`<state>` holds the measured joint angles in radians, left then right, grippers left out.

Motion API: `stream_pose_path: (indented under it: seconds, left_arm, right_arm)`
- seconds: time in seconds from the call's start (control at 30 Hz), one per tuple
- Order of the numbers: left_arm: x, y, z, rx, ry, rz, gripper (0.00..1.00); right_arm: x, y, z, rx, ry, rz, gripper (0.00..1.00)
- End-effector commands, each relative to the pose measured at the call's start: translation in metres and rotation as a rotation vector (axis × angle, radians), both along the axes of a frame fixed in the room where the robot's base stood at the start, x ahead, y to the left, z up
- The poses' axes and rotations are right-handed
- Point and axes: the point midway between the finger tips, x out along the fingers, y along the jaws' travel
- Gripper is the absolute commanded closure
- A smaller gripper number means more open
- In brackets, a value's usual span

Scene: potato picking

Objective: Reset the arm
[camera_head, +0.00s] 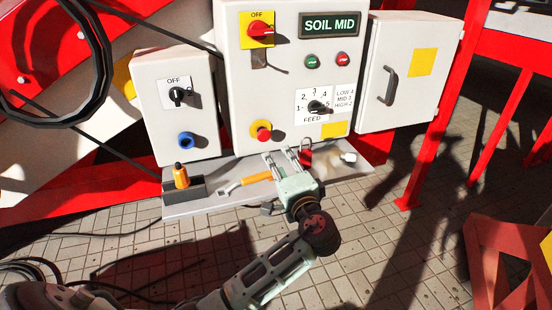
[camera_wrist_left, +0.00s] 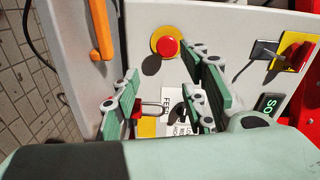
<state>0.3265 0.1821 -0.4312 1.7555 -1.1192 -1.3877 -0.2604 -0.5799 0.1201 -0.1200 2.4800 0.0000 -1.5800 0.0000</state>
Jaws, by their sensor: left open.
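My left arm comes in from the bottom of the head view, and my left gripper (camera_head: 281,156) is at the lower edge of the middle control box (camera_head: 240,110). Its fingers are apart with nothing seen between them. A red padlock (camera_head: 305,154) is just right of the fingers, and the red-and-yellow button (camera_head: 262,132) is just above them. In the left wrist view, the fingers spread in front of the grey panel, with the red button (camera_wrist_left: 168,46) beyond them. Part of the padlock is hidden behind a finger there. My right gripper is not in view.
A grey shelf (camera_head: 215,205) below the boxes holds an orange-handled tool (camera_head: 256,178) and an orange-topped item in a dark holder (camera_head: 182,178). A red post (camera_head: 437,110) stands right. Tiled floor is open in front.

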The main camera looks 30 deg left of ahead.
Motion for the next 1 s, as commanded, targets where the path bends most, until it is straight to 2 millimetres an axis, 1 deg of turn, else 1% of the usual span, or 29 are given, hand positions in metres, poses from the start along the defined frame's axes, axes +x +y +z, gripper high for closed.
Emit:
stream_pose_path:
  seconds: [0.53,0.57,0.63,0.67,0.77,0.8,0.87,0.9,0.97,1.0]
  left_arm:
    - [-0.002,-0.002,0.000,0.000,0.000,0.000,0.60]
    - [-0.002,-0.002,-0.001,-0.003,0.001,0.000,0.60]
    - [-0.006,-0.002,-0.010,-0.029,0.013,-0.003,0.60]
    - [-0.010,-0.002,-0.017,-0.049,0.021,-0.005,0.60]
    - [-0.032,-0.004,-0.057,-0.180,0.071,-0.015,0.60]
    - [-0.047,-0.006,-0.078,-0.253,0.100,-0.018,0.60]
    - [-0.073,-0.012,-0.112,-0.384,0.149,-0.020,0.60]
    - [-0.094,-0.018,-0.135,-0.479,0.183,-0.018,0.60]
    - [-0.127,-0.028,-0.163,-0.617,0.232,-0.012,0.60]
    - [-0.148,-0.035,-0.179,-0.703,0.262,-0.005,0.60]
  right_arm:
    - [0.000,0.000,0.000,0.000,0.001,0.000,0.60]
    - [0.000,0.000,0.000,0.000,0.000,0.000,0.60]
    - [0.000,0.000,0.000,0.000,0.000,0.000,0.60]
    - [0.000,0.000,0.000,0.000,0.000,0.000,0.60]
    - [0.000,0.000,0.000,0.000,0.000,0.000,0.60]
    - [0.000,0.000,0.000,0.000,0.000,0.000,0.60]
    - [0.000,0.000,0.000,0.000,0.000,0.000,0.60]
    - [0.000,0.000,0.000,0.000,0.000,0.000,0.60]
    - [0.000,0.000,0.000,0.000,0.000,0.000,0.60]
    - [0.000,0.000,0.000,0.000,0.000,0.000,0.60]
